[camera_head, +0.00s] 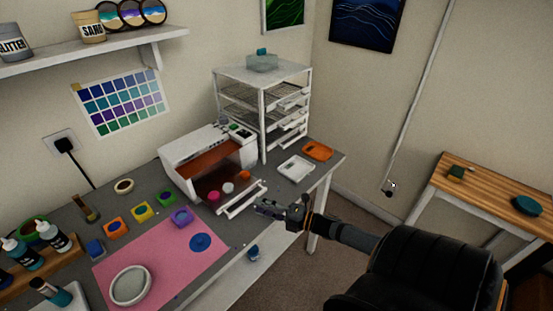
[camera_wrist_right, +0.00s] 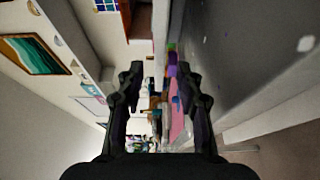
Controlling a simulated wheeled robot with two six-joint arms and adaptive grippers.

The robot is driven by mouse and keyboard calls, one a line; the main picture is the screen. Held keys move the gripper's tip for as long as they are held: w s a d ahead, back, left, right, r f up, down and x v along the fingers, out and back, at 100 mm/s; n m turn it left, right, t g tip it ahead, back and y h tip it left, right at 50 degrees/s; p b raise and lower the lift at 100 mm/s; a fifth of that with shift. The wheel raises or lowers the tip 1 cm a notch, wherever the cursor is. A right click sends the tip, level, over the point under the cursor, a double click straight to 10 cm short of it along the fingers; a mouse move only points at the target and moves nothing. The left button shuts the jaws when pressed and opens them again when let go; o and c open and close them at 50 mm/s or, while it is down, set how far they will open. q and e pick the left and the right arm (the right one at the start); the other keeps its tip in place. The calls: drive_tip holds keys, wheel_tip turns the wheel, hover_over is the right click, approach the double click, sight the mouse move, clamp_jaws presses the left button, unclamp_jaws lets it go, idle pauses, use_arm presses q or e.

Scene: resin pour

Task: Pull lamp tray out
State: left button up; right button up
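The white curing lamp (camera_head: 190,150) with an orange window stands on the grey table against the wall. Its tray shows at the open front, with pink, white and orange round pieces on it. The tray's white handle bar (camera_head: 243,198) stands out in front of the lamp. My right gripper (camera_head: 262,208) is just to the right of and in front of the handle, apart from it as far as I can tell. In the right wrist view its two fingers (camera_wrist_right: 159,75) are spread with nothing gripped between them. My left gripper is not in view.
A white rack (camera_head: 262,75) with drawers stands behind the lamp. A white tray (camera_head: 295,168) and an orange tray (camera_head: 318,151) lie to its right. A pink mat (camera_head: 150,262) with a round white dish (camera_head: 130,286) and several coloured moulds lie in front.

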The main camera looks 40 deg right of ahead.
drive_tip(key=v, duration=0.7)
drive_tip(key=shift+s, duration=0.2)
